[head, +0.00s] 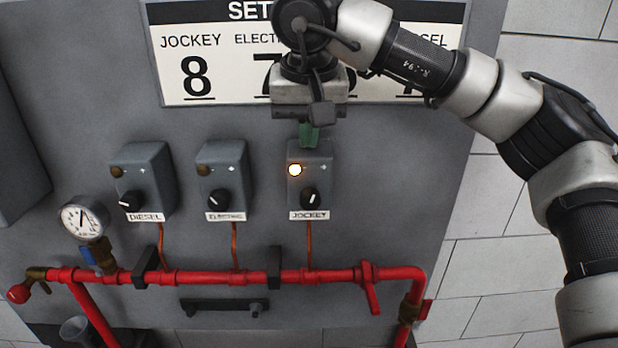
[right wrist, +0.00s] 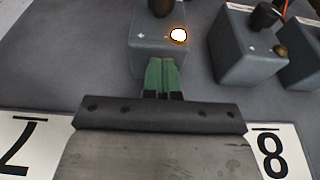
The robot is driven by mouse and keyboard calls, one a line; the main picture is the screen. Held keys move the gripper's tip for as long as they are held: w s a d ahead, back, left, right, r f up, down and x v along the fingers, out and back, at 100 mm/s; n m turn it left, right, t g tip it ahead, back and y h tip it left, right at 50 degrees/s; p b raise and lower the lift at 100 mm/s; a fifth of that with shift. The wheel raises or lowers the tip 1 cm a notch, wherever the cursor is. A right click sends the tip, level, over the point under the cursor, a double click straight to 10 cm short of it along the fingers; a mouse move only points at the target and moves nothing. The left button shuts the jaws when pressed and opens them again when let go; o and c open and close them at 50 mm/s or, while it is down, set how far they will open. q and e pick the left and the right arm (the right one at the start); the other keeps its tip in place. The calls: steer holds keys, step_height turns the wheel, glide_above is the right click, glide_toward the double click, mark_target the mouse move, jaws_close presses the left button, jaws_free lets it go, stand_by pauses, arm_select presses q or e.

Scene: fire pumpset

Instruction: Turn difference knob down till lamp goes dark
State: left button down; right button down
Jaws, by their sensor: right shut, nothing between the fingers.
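The jockey switch box (head: 322,178) is on the grey panel at the right of three boxes. Its lamp (head: 295,170) is lit bright white-yellow, and its black knob (head: 311,198) sits below, with a pointer mark tilted slightly right of upright. In the right wrist view the lit lamp (right wrist: 178,35) and part of the knob (right wrist: 161,7) show beyond the fingers. My right gripper (head: 308,140) is shut and empty, with green fingertips at the top of the jockey box; I cannot tell whether they touch it. My left gripper is not in view.
The diesel box (head: 146,170) and electric box (head: 222,168) stand to the left, their lamps dark. A red pipe (head: 200,278) with valves runs below the boxes. A pressure gauge (head: 83,219) is at left. The settings sign (head: 230,68) is above, partly hidden by my right arm.

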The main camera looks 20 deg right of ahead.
steer(key=shift+w+d+f, duration=0.15)
steer(key=shift+w+f, duration=0.05)
steer(key=shift+f, duration=0.05)
stand_by(0.5)
steer(key=shift+r+p, duration=0.1)
steer(key=shift+p, duration=0.45)
steer(key=shift+d+p, duration=0.1)
steer(key=shift+p, duration=0.25)
steer(key=shift+s+f, duration=0.1)
steer(key=shift+f, duration=0.15)
stand_by(0.3)
steer(key=r+p, duration=0.2)
steer(key=r, duration=0.1)
steer(key=r+p, duration=0.2)
steer(key=shift+d+r+p, duration=0.2)
steer(key=shift+r+p, duration=0.2)
steer(key=shift+a+r, duration=0.2)
steer(key=shift+r, duration=0.15)
